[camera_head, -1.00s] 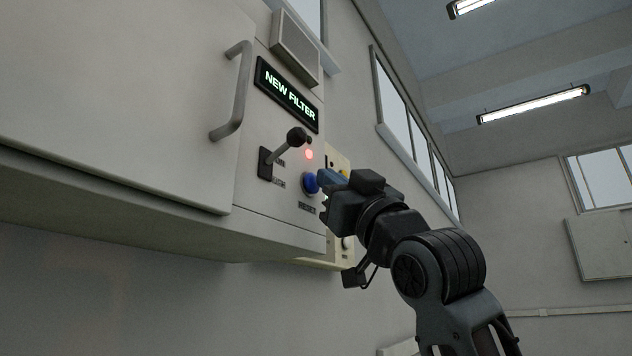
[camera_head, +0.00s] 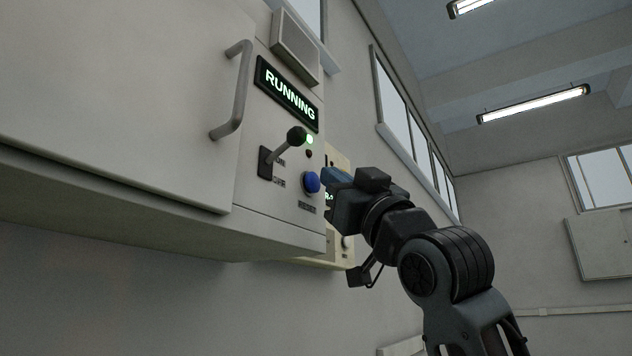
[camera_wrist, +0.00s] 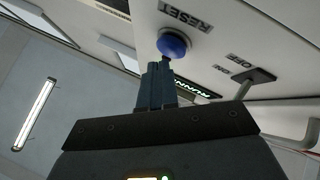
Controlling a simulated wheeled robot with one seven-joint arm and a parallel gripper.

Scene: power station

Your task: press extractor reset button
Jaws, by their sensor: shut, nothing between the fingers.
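The blue round reset button (camera_head: 311,182) sits on the right part of the extractor's front panel, above its RESET label. It also shows in the wrist view (camera_wrist: 173,43), beside the printed word RESET. My gripper (camera_head: 327,178) is shut and empty, just to the right of the button in the head view. In the wrist view its closed blue fingertips (camera_wrist: 158,68) point at the button's edge; I cannot tell whether they touch.
A black-knobbed lever (camera_head: 294,138) stands out from the panel left of the button. A door with a long grey handle (camera_head: 238,92) is at the left. A cream control box (camera_head: 340,250) is behind my gripper. Free room lies to the right.

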